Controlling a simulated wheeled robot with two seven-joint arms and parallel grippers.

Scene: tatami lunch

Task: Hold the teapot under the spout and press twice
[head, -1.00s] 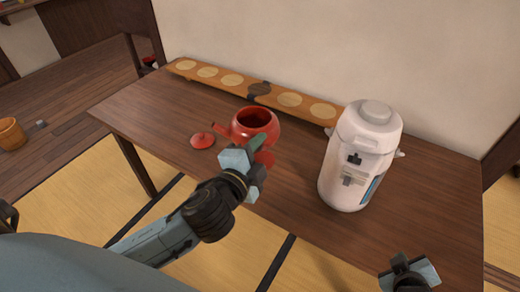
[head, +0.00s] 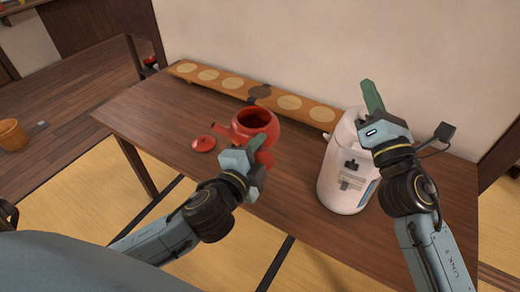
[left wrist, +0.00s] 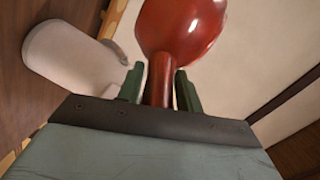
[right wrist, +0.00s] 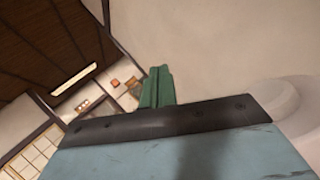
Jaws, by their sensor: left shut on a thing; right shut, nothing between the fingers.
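The red teapot (head: 256,124) is open at the top, its lid off. My left gripper (head: 257,148) is shut on the teapot's handle; in the left wrist view the red handle (left wrist: 160,78) sits between the green fingers (left wrist: 160,88). The white dispenser (head: 345,175) stands on the table to the right of the teapot, apart from it. My right gripper (head: 372,95) is shut and empty, in front of the dispenser's top in the head view and hiding much of it. The right wrist view shows its green fingers together (right wrist: 157,87) and part of the white dispenser (right wrist: 285,100) at the right edge.
The red lid (head: 204,144) lies on the table left of the teapot. A long wooden board with round pale inlays (head: 230,84) lies along the back edge by the wall. The table's front middle (head: 285,190) is clear.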

